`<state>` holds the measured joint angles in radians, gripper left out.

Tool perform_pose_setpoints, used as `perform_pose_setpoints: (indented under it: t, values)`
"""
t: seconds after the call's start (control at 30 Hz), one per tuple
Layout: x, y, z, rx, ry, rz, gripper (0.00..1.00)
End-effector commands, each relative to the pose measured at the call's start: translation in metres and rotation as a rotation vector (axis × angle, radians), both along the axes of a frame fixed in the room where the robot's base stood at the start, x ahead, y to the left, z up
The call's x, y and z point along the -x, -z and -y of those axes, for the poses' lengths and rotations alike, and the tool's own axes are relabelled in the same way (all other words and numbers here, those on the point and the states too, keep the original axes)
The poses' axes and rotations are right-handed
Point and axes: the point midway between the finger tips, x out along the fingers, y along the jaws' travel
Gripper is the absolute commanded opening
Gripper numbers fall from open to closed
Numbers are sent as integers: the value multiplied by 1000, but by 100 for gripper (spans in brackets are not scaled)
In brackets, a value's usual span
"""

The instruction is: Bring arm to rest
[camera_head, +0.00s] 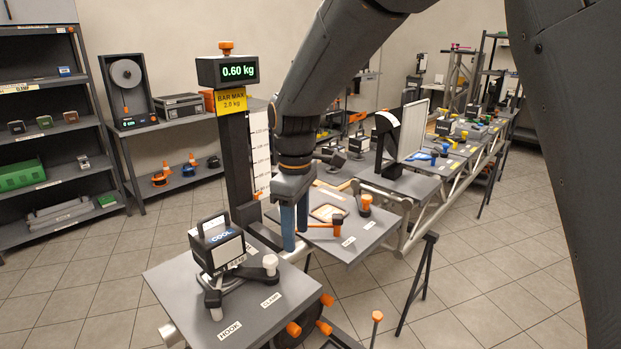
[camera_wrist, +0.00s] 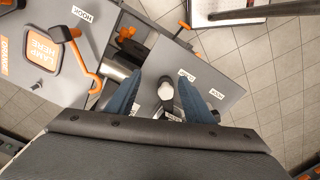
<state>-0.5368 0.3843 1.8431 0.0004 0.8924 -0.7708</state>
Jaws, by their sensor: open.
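My gripper (camera_head: 295,230) hangs from my arm with its blue fingers pointing down, between the front grey plate and the tilted plate behind it. In the wrist view my gripper (camera_wrist: 160,88) shows its two blue fingers spread apart with nothing held between them. A white-capped dark knob (camera_wrist: 166,88) shows between the fingers, lower down; I cannot tell how far below. My arm reaches in from the top of the head view.
A black block marked COOL (camera_head: 222,245) sits on the front plate (camera_head: 185,290), with clamp arms around it. A scale post (camera_head: 236,150) reading 0.60 kg stands close left of my gripper. Floor at right is mostly clear.

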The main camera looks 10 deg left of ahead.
Motion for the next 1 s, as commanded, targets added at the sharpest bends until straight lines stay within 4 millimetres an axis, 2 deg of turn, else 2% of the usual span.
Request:
perform_pose_setpoints:
  t: [0.03, 0.13, 0.2, 0.3, 0.4, 0.5, 0.6, 1.0]
  values:
    - [3, 4, 36, -4, 116, 4, 48]
    - [16, 16, 104, -19, 376, 20, 48]
    - [33, 25, 149, -29, 561, 31, 48]
    - [63, 38, 205, -47, 818, 49, 48]
    - [95, 49, 245, -61, 1033, 62, 48]
    - [121, 58, 270, -73, 1187, 73, 48]
    - [136, 62, 282, -80, 1275, 78, 48]
    - [140, 64, 285, -84, 1303, 82, 48]
